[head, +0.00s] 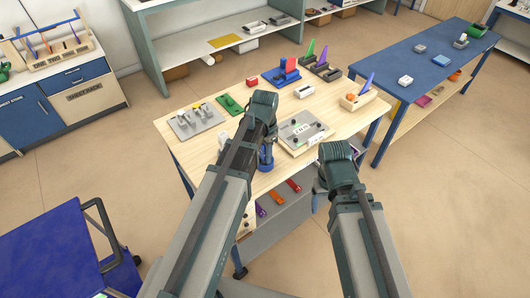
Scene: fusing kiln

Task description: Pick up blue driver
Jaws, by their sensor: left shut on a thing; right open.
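My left gripper (267,150) is over the near side of the light wood table, pointing down. It is shut on a small blue thing (265,163), which I take to be the blue driver; its shape is mostly hidden by the gripper and arm. I cannot tell whether it touches the tabletop. My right gripper (337,167) is open and holds nothing that I can see, near the table's front right edge; its fingers are mostly hidden behind its own wrist.
The wood table (215,165) carries a grey fixture (196,120), a green piece (230,104), a labelled grey tray (303,132), and a wooden holder (357,98). Coloured tools lie on its lower shelf (276,228). A blue table (425,60) stands right, a blue cart (60,250) left.

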